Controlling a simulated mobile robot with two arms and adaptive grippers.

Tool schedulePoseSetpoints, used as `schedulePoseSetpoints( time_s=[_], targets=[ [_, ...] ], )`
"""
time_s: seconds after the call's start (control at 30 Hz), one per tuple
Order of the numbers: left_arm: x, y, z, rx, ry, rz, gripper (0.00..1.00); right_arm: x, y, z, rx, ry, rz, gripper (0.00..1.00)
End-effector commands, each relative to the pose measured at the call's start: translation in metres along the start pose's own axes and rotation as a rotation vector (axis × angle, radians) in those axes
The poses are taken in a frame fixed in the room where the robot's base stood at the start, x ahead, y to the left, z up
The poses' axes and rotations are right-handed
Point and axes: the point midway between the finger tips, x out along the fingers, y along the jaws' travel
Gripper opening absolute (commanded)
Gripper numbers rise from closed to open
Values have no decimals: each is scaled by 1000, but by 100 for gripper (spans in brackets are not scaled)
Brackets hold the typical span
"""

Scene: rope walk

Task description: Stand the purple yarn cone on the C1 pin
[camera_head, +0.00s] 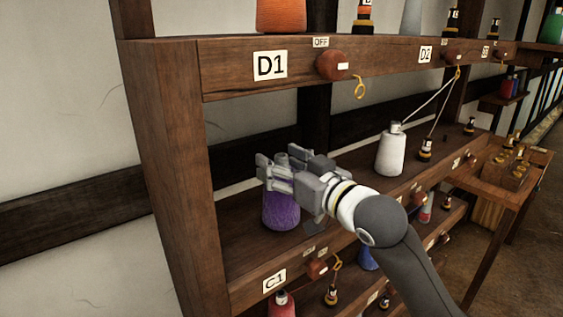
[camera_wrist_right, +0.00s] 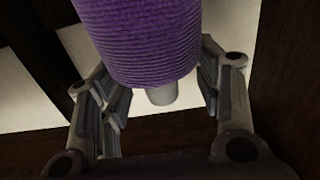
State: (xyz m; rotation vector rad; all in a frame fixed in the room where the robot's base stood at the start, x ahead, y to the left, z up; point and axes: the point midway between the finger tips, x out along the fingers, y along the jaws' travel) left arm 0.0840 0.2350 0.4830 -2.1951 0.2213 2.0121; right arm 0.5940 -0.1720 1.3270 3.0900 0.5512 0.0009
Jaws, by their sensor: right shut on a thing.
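The purple yarn cone (camera_head: 281,210) is upright at the C1 place, behind the C1 label (camera_head: 274,281) on the shelf's front rail. My right gripper (camera_head: 284,173) is shut on the cone near its grey top. The cone's bottom is at or just above the shelf board; I cannot tell whether it touches. The C1 pin is hidden, seemingly by the cone. In the right wrist view the purple cone (camera_wrist_right: 140,40) lies between the fingers, its grey tip pointing down in the picture. My left gripper is out of view.
A wooden upright (camera_head: 172,170) stands close left of the cone. The D1 rail (camera_head: 230,66) with a red knob (camera_head: 332,65) runs above the arm. A white cone (camera_head: 390,152) stands further right on the same shelf, with thread running up from it.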

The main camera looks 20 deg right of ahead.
Motion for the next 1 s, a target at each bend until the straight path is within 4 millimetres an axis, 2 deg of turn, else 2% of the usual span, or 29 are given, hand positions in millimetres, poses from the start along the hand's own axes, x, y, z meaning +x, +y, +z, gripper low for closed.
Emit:
schedulePoseSetpoints(
  time_s=[1.0],
  targets=[
    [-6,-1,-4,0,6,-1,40,-1,0,-1,-1,2,0,16]
  ],
)
